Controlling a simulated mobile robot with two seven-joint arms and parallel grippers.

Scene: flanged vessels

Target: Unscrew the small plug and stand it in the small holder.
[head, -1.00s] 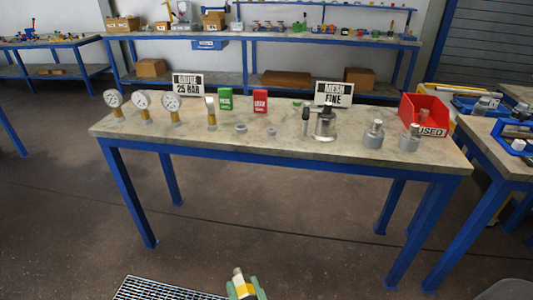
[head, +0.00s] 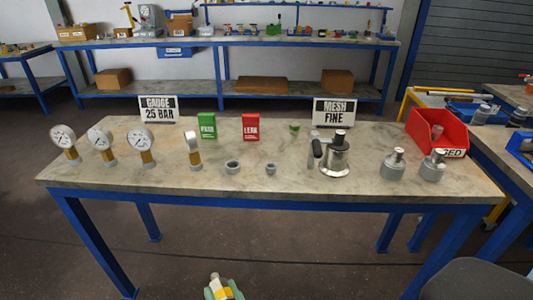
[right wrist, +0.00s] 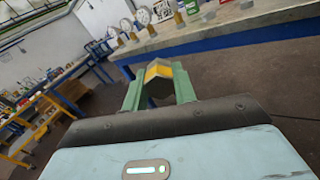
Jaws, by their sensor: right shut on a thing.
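My right gripper (head: 222,292) shows its green fingers at the bottom edge of the head view, low in front of the bench. In the right wrist view my right gripper (right wrist: 158,90) is shut on a grey, faceted piece with a yellow band (right wrist: 158,71); I cannot tell whether this is the small plug. On the bench stand a wider grey ring holder (head: 232,167) and a smaller one (head: 270,169), both apparently empty. A shiny metal vessel (head: 335,158) with a dark top and a side handle stands right of them. My left gripper is not in view.
The bench (head: 120,185) also carries several gauges (head: 101,142), green (head: 207,125) and red (head: 250,127) boxes, two signs, two grey capped vessels (head: 393,166) and a red bin (head: 437,130). Its front middle is clear. A dark rounded object (head: 475,280) stands at lower right.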

